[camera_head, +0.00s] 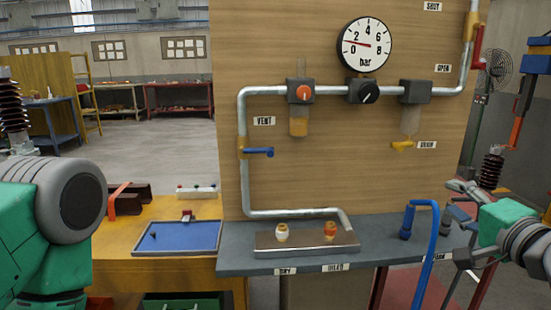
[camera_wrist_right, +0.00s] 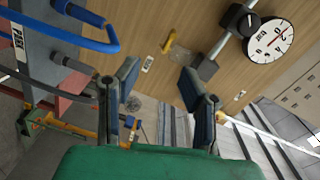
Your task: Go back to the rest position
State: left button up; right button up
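My right gripper (camera_head: 462,196) is at the right of the head view, in front of the panel's right edge and above the grey bench. In the right wrist view its two dark fingers (camera_wrist_right: 160,82) stand apart with nothing between them, so it is open and empty. It looks clear of the blue hose (camera_head: 434,235). My left arm shows only as a green and grey link at the left edge of the head view. My left gripper is out of view.
A wooden panel (camera_head: 330,165) carries pipes, a gauge (camera_head: 365,44) and valves. The grey bench (camera_head: 235,263) holds a metal block (camera_head: 262,243) with two fittings. A blue tray (camera_head: 178,238) lies on the yellow table (camera_head: 140,210). A blue hose loop also shows in the wrist view (camera_wrist_right: 65,36).

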jog(key=s+a+f+n+g, duration=0.2)
jog(key=s+f+n+g, duration=0.1)
jog(key=f, duration=0.6)
jog(key=s+a+f+n+g, duration=0.2)
jog(key=s+f+g, duration=0.1)
jog(key=f, duration=0.5)
jog(key=s+a+f+n+g, duration=0.2)
jog(key=s+f+n+g, duration=0.1)
jog(key=f, duration=0.6)
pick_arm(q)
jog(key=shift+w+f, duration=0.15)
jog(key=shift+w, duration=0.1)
pick_arm(e)
jog(key=s+f+n+g+h, duration=0.1)
jog(key=s+f+n+g, duration=0.2)
jog(key=s+f, duration=0.4)
jog(key=s+d+f+n+g, duration=0.1)
jog(key=s+f+n+g, duration=0.2)
jog(key=s+f, duration=0.5)
jog(key=s+g, duration=0.1)
jog(key=s, duration=0.5)
jog(key=shift+d+f+n+g+h, duration=0.25)
jog(key=shift+d+n+g+h, duration=0.05)
jog(key=shift+n+h, duration=0.1)
jog(key=shift+w, duration=0.15)
